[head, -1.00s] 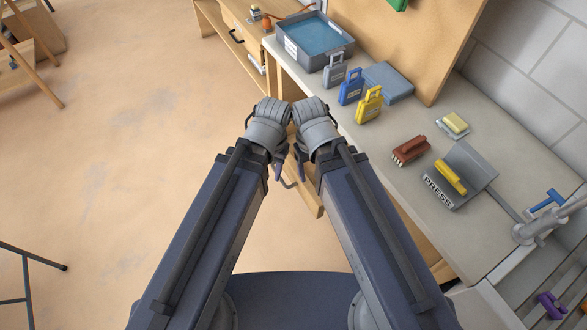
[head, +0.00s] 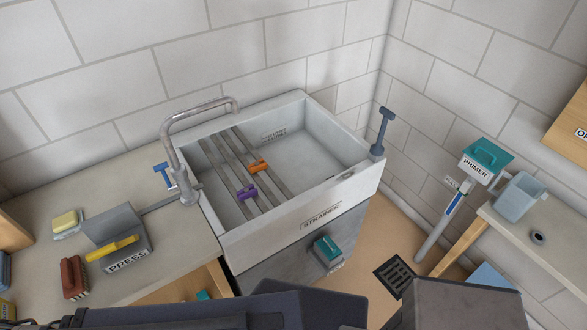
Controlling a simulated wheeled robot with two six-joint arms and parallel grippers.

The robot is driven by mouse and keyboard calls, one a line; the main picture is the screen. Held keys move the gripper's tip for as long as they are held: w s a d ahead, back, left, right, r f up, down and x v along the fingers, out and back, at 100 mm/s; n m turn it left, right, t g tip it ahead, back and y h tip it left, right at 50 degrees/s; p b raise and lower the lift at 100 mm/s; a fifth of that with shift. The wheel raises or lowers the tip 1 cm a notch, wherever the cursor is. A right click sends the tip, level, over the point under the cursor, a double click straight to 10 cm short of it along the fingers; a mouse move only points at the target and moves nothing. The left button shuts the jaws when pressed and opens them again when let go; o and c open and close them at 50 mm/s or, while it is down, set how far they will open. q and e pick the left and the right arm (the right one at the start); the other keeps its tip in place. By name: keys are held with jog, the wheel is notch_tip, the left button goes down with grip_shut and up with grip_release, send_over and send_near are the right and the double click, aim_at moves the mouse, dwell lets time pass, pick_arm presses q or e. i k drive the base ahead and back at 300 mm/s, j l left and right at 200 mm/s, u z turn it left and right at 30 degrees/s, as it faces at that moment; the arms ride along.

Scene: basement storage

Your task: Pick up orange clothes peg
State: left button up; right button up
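The orange clothes peg (head: 258,166) is on the dark bars of the strainer rack (head: 232,165) that lies across the sink (head: 318,150) in the head view. A purple peg (head: 246,193) is on the same bars, nearer to me. Only dark parts of my arms show at the bottom edge. Neither of my grippers is in view, so I cannot see whether they hold anything.
A tap (head: 185,185) rises at the sink's left edge, and a blue-grey T-handle (head: 381,130) stands at its right corner. The PRESS box (head: 118,240) and a red brush (head: 73,277) are on the left counter. A drain grate (head: 396,274) is in the floor.

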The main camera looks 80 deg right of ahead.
aim_at(259, 165)
jog(key=z, duration=0.5)
jog(key=j+z, duration=0.15)
jog(key=z, duration=0.85)
jog(key=j+z, duration=0.1)
jog(key=z, duration=0.4)
jog(key=k+z, duration=0.1)
jog(key=z, duration=0.4)
